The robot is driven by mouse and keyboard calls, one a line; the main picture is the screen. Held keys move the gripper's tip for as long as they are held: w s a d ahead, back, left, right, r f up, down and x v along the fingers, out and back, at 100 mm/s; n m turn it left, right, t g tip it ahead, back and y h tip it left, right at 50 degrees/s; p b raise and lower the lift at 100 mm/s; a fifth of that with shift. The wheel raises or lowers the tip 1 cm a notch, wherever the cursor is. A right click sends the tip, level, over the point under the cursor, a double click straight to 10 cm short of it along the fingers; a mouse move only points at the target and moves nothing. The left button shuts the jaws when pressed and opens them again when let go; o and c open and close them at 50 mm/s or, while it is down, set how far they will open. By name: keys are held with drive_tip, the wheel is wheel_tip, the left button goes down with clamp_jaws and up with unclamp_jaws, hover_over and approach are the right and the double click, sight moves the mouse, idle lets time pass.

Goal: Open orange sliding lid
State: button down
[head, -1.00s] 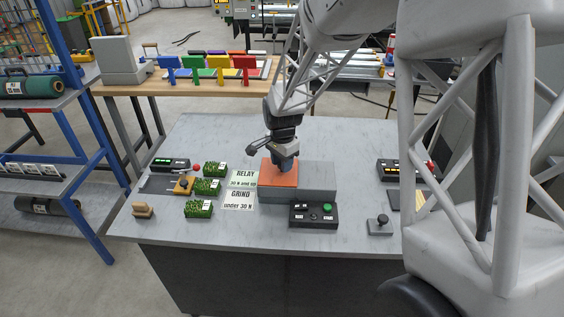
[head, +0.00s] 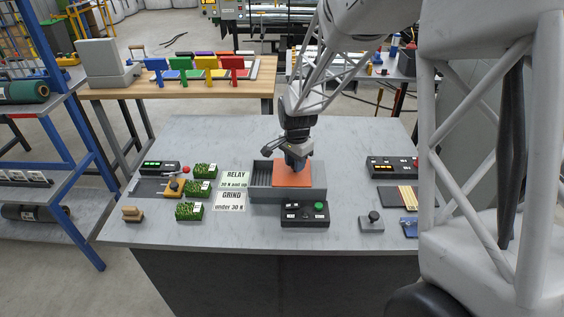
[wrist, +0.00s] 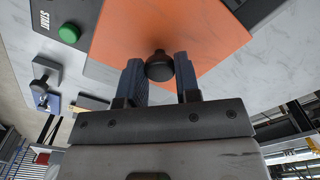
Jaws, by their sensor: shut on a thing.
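The orange sliding lid (head: 293,176) lies on a grey box (head: 290,195) in the middle of the grey table. Left of the lid, a dark opening of the box shows with slats or grooves inside. My gripper (head: 296,164) stands over the lid and is shut on its dark round knob. In the wrist view the knob (wrist: 160,66) sits between the two fingers of my gripper (wrist: 160,75), with the orange lid (wrist: 190,30) beneath. The fingers partly hide the knob in the head view.
A black panel with a green button (head: 305,214) stands close in front of the box. Two signs (head: 231,200) and several turf pieces (head: 190,211) lie to the left. A small grey block with a black knob (head: 372,221) stands front right.

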sight(309, 172)
drive_tip(key=shift+d, duration=2.25)
drive_tip(key=c, duration=0.8)
unclamp_jaws()
drive_tip(key=shift+r, duration=0.15)
drive_tip(key=shift+r, duration=3.75)
